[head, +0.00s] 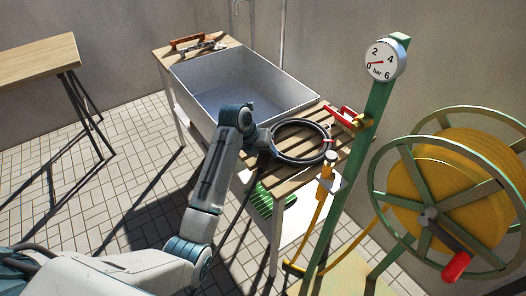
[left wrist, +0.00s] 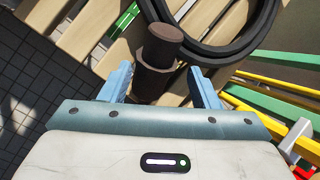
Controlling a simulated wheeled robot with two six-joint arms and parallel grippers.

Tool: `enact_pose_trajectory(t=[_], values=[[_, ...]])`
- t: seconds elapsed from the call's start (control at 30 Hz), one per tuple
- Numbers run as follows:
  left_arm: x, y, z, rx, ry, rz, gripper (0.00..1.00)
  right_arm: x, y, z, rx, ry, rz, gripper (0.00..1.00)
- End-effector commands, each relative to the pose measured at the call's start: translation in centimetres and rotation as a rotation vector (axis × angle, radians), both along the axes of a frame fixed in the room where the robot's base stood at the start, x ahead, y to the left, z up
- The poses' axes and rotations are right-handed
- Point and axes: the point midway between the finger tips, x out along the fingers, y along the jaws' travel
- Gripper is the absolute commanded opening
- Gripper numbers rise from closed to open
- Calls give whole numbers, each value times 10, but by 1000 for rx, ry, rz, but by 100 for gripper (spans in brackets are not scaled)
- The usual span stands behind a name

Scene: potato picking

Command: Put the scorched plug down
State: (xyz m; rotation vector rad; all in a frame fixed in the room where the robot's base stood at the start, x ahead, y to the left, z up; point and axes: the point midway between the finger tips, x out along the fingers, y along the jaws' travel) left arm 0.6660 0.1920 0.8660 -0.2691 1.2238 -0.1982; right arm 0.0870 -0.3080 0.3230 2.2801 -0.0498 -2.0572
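The scorched plug (left wrist: 160,52) is a dark brown, roughly cylindrical piece in the left wrist view. It sits between the two blue fingers of my left gripper (left wrist: 160,78), with its dark end beyond the fingertips. The plug appears to be at the slatted wooden top (head: 333,172). In the head view my left gripper (head: 264,138) is over the near edge of those slats and hides the plug. My right gripper is in neither view.
A black hose coil (head: 323,155) lies on the slats right beside my left gripper. A grey basin (head: 290,88) is behind. A green post with a gauge (head: 386,61) and a yellow hose reel (head: 440,170) stand right. A green crate (head: 272,203) is below.

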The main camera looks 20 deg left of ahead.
Motion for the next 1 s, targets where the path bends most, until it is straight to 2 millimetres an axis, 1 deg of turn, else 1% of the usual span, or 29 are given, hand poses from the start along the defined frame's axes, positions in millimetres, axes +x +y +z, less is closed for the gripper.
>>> enact_pose_trajectory(t=[0.27, 0.37, 0.47, 0.57, 1.0], values=[[0, 0, 1, 0, -1, 0, 57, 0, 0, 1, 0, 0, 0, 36], [0, 0, 6, 0, -1, 0, 57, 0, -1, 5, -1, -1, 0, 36], [0, 0, 16, -1, -1, 0, 57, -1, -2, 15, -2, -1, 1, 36], [-4, 4, 28, 1, -1, 1, 57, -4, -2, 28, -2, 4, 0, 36], [-25, 23, 87, 1, 0, 0, 57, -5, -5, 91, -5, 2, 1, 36]])
